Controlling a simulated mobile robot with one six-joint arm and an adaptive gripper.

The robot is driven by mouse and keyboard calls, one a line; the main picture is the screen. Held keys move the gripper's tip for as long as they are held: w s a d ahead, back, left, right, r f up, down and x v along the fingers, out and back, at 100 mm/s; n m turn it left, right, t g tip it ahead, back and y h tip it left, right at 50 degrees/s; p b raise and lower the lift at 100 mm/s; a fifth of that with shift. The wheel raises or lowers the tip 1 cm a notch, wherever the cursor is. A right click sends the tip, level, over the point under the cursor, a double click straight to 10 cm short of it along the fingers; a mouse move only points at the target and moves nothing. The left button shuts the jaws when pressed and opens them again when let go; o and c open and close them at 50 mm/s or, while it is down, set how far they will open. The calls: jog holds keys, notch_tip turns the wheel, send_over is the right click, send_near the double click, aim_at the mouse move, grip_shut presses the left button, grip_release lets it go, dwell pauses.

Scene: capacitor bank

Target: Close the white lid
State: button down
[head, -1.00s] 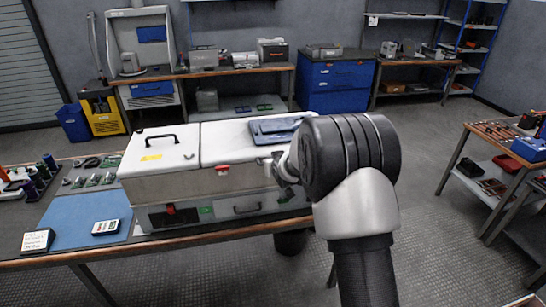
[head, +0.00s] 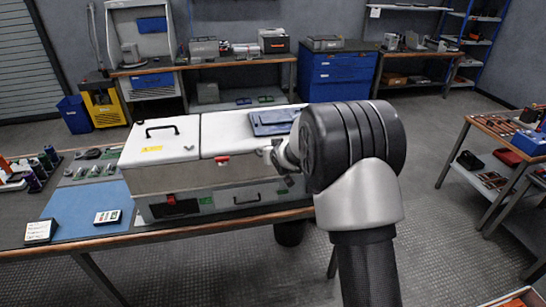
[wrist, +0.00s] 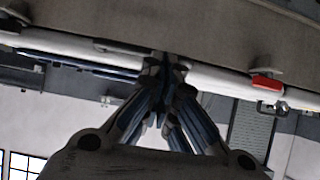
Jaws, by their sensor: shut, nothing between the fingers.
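A long metal box on the workbench has a white lid (head: 230,137) on its right part, lying about flat, with a dark blue panel (head: 272,122) on top. A second white top (head: 160,141) with a black handle covers the left part and also looks down. I cannot tell whether a small gap remains under either. My gripper (head: 289,179) is at the box's front right, partly hidden by my arm. In the wrist view my gripper (wrist: 163,66) is shut and empty, its tips by the white lid edge (wrist: 215,78). A red latch (wrist: 266,84) is to their right; contact is unclear.
The workbench (head: 150,239) also holds a blue mat (head: 80,215), a small white-faced device (head: 107,217) and several small parts at left. A side table (head: 505,140) with tools stands at right. The floor between them is open.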

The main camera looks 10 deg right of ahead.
jog(key=s+f, duration=0.4)
jog(key=s, duration=0.5)
jog(key=s+r+g, duration=0.3)
jog(key=s+r, duration=1)
jog(key=s, duration=0.2)
jog(key=s+a+r+g, duration=0.1)
jog(key=s+g, duration=0.1)
jog(key=s, duration=1.1)
jog(key=s+a+r+g, duration=0.1)
jog(key=s+r+g, duration=0.1)
jog(key=s, duration=1.2)
jog(key=shift+a, duration=0.2)
